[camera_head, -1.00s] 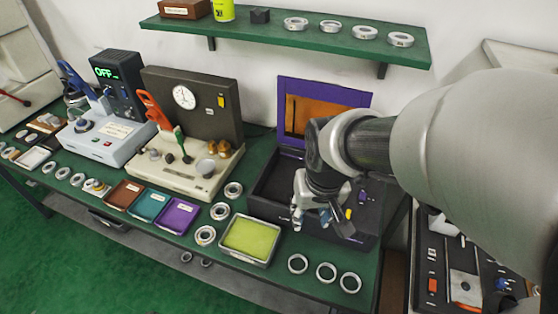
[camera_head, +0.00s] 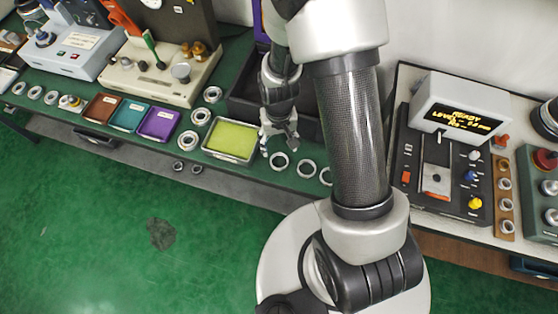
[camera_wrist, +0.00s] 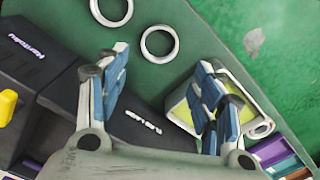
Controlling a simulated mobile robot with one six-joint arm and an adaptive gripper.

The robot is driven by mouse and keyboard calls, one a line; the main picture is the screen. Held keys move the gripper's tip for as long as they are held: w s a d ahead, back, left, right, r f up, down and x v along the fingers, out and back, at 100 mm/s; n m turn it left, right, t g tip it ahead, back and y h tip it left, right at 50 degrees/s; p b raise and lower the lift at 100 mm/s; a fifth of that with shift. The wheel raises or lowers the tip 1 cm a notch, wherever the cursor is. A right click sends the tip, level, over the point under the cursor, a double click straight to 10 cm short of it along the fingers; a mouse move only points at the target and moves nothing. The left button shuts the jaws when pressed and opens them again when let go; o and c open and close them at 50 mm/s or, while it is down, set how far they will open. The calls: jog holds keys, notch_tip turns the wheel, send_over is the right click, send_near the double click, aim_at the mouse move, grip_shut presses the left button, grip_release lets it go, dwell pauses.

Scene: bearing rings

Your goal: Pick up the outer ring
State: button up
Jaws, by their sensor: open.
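Thin grey-silver rings lie flat in a row on the green bench near its front edge. In the head view the nearest one to my gripper is the left ring (camera_head: 279,161), with a middle ring (camera_head: 306,168) and a right ring (camera_head: 326,176), partly behind my arm. The wrist view shows two of them, one ring (camera_wrist: 159,44) ahead between the fingers and another ring (camera_wrist: 111,11) at the top edge. My gripper (camera_head: 279,146) is open and empty, above the bench by the left ring. Its blue-padded fingers (camera_wrist: 160,78) are spread wide in the wrist view.
A dark case (camera_head: 243,101) is behind the gripper. A console (camera_head: 450,150) stands on a white bench at right. Open green floor lies in front.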

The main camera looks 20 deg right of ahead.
send_over(279, 161)
jog(key=f, duration=0.2)
jog(key=f+b, duration=0.1)
jog(key=f, duration=0.1)
jog(key=shift+w+d+f, duration=0.1)
jog(key=shift+w+f, duration=0.1)
jog(key=shift+f, duration=0.05)
jog(key=f+b, duration=0.1)
jog(key=f, duration=0.4)
jog(key=shift+s+f+b, duration=0.15)
jog(key=shift+s+b, duration=0.05)
jog(key=shift+b, duration=0.2)
jog(key=shift+c, duration=0.5)
jog(key=c, duration=0.8)
jog(key=shift+o, duration=0.2)
